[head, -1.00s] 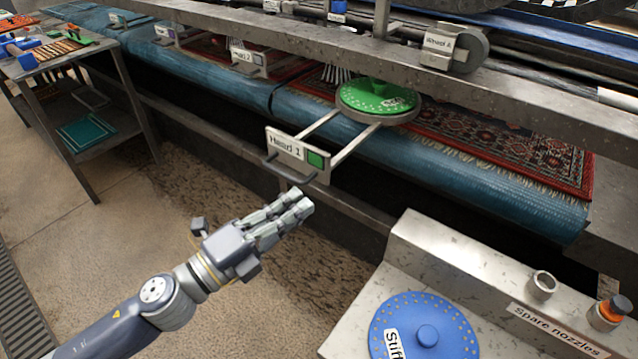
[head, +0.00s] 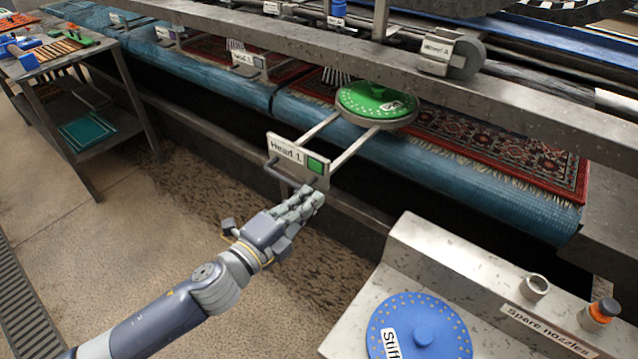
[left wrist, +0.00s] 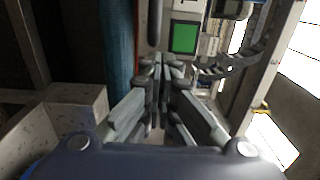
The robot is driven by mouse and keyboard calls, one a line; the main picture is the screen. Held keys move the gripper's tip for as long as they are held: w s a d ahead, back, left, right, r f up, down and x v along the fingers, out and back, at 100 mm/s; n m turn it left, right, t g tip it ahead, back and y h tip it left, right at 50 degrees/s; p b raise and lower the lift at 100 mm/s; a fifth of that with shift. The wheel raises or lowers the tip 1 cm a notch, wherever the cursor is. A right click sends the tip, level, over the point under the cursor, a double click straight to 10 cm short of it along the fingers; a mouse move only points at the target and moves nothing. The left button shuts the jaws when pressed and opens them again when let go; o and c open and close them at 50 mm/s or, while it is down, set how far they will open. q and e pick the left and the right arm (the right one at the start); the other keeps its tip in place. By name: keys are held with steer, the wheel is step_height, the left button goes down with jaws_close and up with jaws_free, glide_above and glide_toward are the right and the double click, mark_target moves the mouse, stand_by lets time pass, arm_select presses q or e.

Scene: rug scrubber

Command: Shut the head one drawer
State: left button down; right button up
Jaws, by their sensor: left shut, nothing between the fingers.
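The head one drawer (head: 299,160) is pulled out toward me in the head view. Its front plate reads "Head 1", with a green square and a dark bar handle (head: 289,176). Two rails run back from the plate to a round holder with a green perforated disc (head: 376,101). My left gripper (head: 314,196) is shut and empty, its fingertips just below the plate's lower right part. In the left wrist view the fingertips (left wrist: 163,66) point at the plate's green square (left wrist: 184,38). I cannot tell whether they touch the plate. My right gripper is not in view.
A steel frame beam (head: 330,55) crosses above the drawer, over a blue-edged rug bed. A metal ledge at the lower right holds a blue disc (head: 420,328) and spare nozzles (head: 536,287). A tool cart (head: 70,110) stands at the left. The floor between is clear.

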arm_select(q)
steer(key=shift+p+x, duration=0.35)
steer(key=shift+x, duration=1.65)
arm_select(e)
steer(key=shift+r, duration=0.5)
